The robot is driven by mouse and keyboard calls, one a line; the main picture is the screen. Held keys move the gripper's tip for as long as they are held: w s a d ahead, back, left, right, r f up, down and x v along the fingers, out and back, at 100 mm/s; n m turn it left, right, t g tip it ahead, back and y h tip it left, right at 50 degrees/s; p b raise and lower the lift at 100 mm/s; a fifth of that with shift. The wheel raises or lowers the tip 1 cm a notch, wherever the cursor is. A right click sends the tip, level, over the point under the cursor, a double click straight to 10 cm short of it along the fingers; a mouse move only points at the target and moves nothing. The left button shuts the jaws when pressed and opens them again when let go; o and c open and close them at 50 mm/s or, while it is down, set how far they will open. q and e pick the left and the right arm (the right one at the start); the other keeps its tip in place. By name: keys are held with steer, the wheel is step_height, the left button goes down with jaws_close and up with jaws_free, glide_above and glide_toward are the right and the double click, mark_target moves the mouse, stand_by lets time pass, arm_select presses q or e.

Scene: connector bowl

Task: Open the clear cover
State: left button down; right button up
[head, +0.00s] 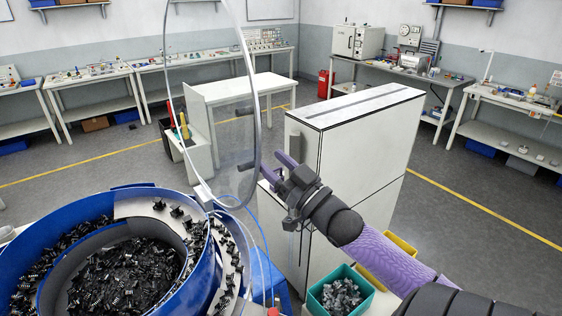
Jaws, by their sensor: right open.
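The clear cover (225,120) is a transparent round sheet with a thin grey rim. It stands raised, nearly upright, at the right side of the blue feeder bowl (118,206), and its top runs out of the picture. Dark handle mounts show on it. The bowl is uncovered and holds many small black connectors. My right gripper (269,171) is just right of the cover's lower part, with purple fingers apart near the lower handle mount. I cannot tell whether they touch it. My left gripper is not in view.
A white cabinet (385,125) stands right behind my right gripper. A teal bin (362,304) of grey parts and a yellow bin (404,246) sit below my right arm. Thin blue tubes run beside the bowl. Workbenches line the walls, with open floor between.

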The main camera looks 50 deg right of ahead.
steer(key=p+v, duration=0.1)
steer(key=v, duration=1)
steer(key=shift+a+p, duration=0.2)
steer(key=shift+p, duration=0.2)
steer(key=shift+f, duration=0.15)
